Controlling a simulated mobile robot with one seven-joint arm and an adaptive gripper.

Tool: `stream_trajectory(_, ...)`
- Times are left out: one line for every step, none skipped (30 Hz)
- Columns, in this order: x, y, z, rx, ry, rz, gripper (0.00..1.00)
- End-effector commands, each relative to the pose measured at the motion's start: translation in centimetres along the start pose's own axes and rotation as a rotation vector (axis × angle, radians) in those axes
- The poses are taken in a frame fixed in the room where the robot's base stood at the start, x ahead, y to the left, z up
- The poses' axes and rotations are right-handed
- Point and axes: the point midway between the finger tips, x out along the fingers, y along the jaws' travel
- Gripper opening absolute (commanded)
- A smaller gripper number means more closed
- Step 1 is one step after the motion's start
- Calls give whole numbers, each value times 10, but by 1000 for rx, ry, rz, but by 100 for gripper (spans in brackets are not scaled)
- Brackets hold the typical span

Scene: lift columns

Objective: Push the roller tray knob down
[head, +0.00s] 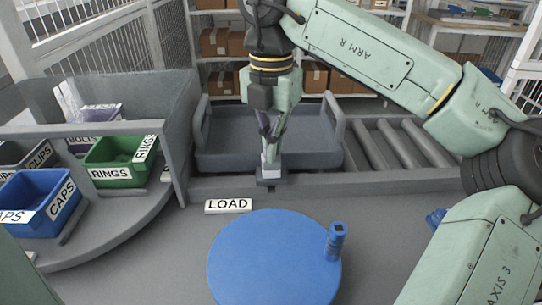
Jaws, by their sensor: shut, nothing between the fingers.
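The grey roller tray (215,160) sits at the back centre, behind the ledge with the LOAD label (228,206). My gripper (270,160) is shut and points straight down at the tray's front edge. A small white block, probably the knob (270,171), shows right below the fingertips, above a dark bracket on the ledge. The fingers appear to be touching it or just above it; I cannot tell which. The fingers hide the upper part of this block.
A blue round disc (260,265) with a blue cylinder (335,241) at its right edge lies in front. On the left, a turntable carries a green RINGS bin (110,172) and a blue CAPS bin (35,195). Rollers (400,146) run right of the tray.

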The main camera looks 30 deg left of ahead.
Motion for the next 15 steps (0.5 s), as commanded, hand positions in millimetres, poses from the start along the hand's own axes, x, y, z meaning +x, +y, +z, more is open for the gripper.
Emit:
stream_trajectory(3, 0, 0, 0, 0, 0, 0)
stream_trajectory(4, 0, 0, 0, 0, 0, 0)
stream_trajectory(5, 0, 0, 0, 0, 0, 0)
stream_trajectory(6, 0, 0, 0, 0, 0, 0)
stream_trajectory(7, 0, 0, 0, 0, 0, 0)
stream_trajectory(8, 0, 0, 0, 0, 0, 0)
stream_trajectory(9, 0, 0, 0, 0, -1, 0)
stream_trajectory(10, 0, 0, 0, 0, -1, 0)
stream_trajectory(11, 0, 0, 0, 0, -1, 0)
stream_trajectory(12, 0, 0, 0, 0, -1, 0)
stream_trajectory(13, 0, 0, 0, 0, -1, 0)
stream_trajectory(14, 0, 0, 0, 0, -1, 0)
stream_trajectory(15, 0, 0, 0, 0, -1, 0)
stream_trajectory(16, 0, 0, 0, 0, -1, 0)
stream_trajectory(17, 0, 0, 0, 0, -1, 0)
